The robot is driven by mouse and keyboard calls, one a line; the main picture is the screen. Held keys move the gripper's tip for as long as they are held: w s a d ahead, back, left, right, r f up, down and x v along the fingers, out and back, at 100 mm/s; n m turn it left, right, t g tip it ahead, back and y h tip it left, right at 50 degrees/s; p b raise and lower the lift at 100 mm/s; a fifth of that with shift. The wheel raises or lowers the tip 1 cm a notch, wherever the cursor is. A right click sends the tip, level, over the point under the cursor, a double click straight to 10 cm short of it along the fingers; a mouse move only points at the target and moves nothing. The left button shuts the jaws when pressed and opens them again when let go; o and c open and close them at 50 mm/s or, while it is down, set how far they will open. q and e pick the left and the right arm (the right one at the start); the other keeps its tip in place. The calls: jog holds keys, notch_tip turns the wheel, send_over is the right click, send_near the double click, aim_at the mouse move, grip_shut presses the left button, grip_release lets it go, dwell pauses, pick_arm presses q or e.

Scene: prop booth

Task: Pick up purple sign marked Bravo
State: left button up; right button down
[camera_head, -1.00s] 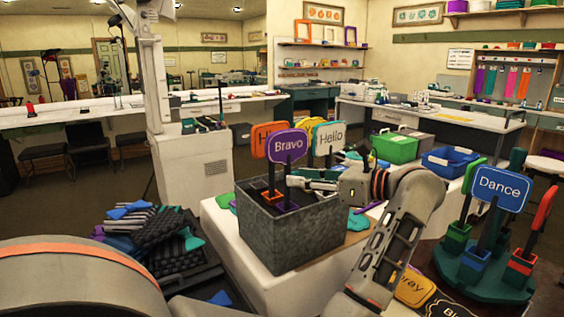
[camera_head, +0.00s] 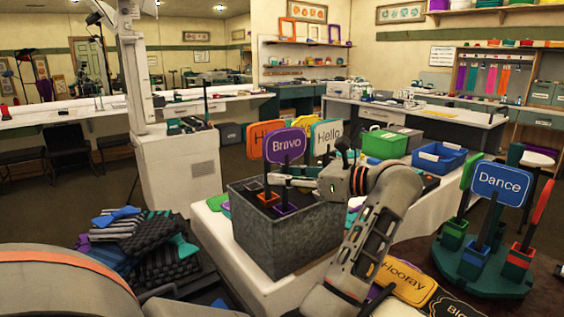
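The purple sign marked Bravo (camera_head: 286,146) stands upright on a dark handle in a grey metal bin (camera_head: 290,240).
A green stand (camera_head: 490,275) with a blue Dance sign (camera_head: 501,185) is at right. A yellow Hooray sign (camera_head: 405,278) lies in front. Green (camera_head: 385,144) and blue (camera_head: 440,158) baskets are behind. Dark folded cloths (camera_head: 150,240) lie at left.

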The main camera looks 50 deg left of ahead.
pick_arm(q)
grip_shut()
jog(key=shift+r, duration=0.1)
